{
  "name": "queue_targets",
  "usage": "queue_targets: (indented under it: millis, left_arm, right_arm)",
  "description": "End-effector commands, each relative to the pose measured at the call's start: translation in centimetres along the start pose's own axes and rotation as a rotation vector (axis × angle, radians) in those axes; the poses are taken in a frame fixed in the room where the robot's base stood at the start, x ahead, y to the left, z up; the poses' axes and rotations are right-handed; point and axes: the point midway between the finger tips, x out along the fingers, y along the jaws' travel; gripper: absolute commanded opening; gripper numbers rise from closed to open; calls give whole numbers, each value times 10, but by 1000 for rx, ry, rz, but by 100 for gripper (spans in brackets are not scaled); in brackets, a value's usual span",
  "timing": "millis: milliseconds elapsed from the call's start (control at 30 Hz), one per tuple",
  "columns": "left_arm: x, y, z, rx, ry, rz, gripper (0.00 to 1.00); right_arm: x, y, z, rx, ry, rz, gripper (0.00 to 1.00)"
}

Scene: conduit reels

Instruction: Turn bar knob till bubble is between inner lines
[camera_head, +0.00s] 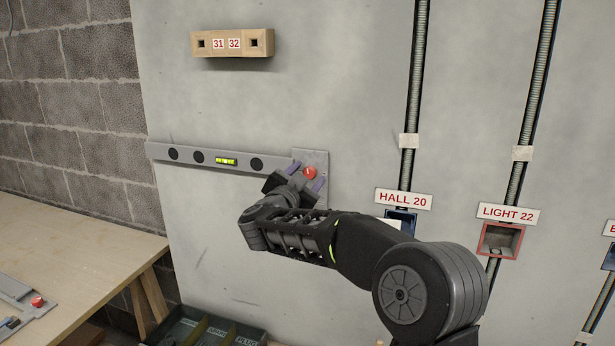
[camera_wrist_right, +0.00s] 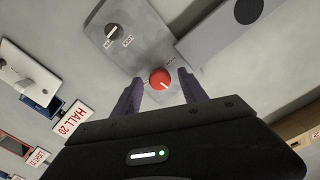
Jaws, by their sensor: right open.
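A long grey level bar (camera_head: 208,158) is fixed on the wall, with a yellow-green bubble vial (camera_head: 226,161); the bubble is too small to read against its lines. At its right end is a grey plate (camera_head: 318,160) carrying a red knob (camera_head: 309,171) with a white pointer mark. My right gripper (camera_head: 308,178) is open, its purple fingers on either side of the red knob. In the right wrist view the red knob (camera_wrist_right: 160,78) sits between the tips of the open fingers, and I cannot tell whether they touch it. A black switch knob (camera_wrist_right: 114,32) is on the same plate. My left gripper is not in view.
A wooden block marked 31 and 32 (camera_head: 233,43) is on the wall above. Boxes under the HALL 20 sign (camera_head: 403,200) and LIGHT 22 sign (camera_head: 508,213) are to the right. A wooden bench (camera_head: 80,250) and a divided bin (camera_head: 205,330) are at lower left.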

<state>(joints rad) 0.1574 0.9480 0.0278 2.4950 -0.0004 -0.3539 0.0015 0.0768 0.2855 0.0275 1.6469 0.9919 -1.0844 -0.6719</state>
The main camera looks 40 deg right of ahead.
Motion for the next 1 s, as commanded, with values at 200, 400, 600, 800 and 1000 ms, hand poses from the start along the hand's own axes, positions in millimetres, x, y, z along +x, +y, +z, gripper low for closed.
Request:
queue_targets:
  millis: [200, 400, 600, 800, 1000]
  left_arm:
    - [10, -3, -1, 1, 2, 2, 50]
    - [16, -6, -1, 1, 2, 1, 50]
    - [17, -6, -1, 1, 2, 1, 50]
    - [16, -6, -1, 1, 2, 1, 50]
    - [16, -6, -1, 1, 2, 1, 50]
  right_arm:
    - [-31, 1, 2, 2, 0, -3, 50]
    - [-62, 0, 2, 1, 0, -3, 50]
    - [-72, 1, 0, 0, 0, 1, 50]
    - [-72, 0, 0, 0, 0, 0, 50]
    - [-72, 0, 0, 0, 0, 0, 50]
